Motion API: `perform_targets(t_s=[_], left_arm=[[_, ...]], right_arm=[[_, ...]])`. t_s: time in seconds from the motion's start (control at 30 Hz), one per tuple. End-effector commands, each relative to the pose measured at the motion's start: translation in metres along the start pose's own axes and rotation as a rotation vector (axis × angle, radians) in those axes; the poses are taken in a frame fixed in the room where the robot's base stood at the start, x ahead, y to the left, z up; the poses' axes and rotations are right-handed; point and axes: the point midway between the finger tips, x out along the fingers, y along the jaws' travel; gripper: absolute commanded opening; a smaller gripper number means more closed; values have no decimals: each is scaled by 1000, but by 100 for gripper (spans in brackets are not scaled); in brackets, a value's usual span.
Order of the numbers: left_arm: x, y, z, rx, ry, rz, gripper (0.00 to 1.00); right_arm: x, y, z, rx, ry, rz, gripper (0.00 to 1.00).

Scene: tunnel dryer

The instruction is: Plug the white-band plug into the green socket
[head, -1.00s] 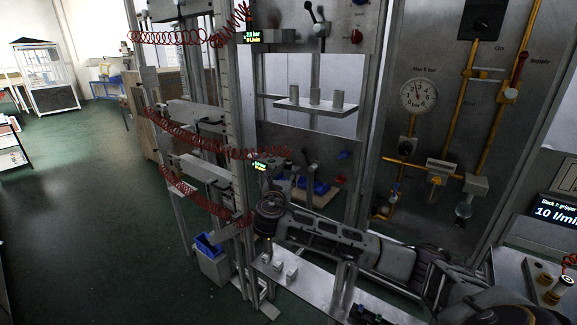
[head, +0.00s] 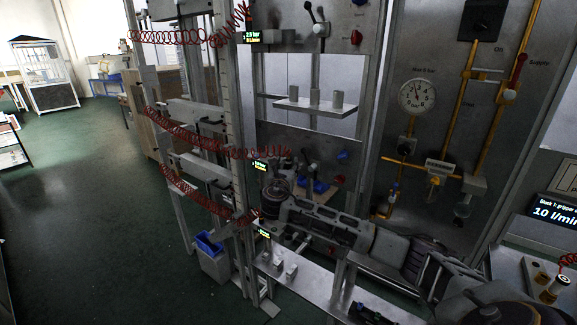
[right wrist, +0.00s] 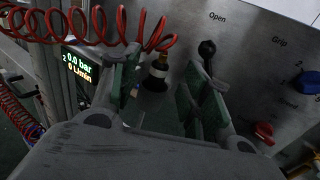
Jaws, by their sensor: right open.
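In the right wrist view, my right gripper (right wrist: 165,88) is open, with a green-padded finger on each side. A dark plug with a pale brass-coloured band (right wrist: 156,72) hangs in the gap, farther out, below a red coiled hose (right wrist: 90,28). I cannot tell whether it touches a finger, or whether its band is white. In the head view, my right gripper (head: 275,193) is beside the hose rack, its fingers mostly hidden by the wrist. I cannot make out a green socket for certain. My left gripper is not in view.
The rack's metal posts (head: 232,110) and several red coiled hoses crowd the left side of the gripper. A valve panel with a red knob (right wrist: 264,132) and a black-knobbed lever (right wrist: 207,50) stands close on the right. A metal bench (head: 318,284) lies below my arm.

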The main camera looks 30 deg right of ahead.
Motion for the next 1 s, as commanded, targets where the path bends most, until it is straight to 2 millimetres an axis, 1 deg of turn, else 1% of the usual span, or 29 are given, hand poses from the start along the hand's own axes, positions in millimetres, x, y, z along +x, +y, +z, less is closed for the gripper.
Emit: perform_targets(t_s=[0.13, 0.27, 0.53, 0.73, 0.83, 1.0], left_arm=[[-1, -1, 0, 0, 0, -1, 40], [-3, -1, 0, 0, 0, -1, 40], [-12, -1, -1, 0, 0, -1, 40], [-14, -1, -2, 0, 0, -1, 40], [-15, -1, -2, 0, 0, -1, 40], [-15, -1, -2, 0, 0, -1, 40]], right_arm=[[1, 0, 0, 0, 0, 0, 46], [7, 0, 0, 0, 0, 0, 46], [30, -1, 0, 0, 0, -2, 46], [46, -1, -1, 0, 0, -1, 46], [50, -1, -1, -1, 0, 0, 46], [52, -1, -1, 0, 0, 0, 46]])
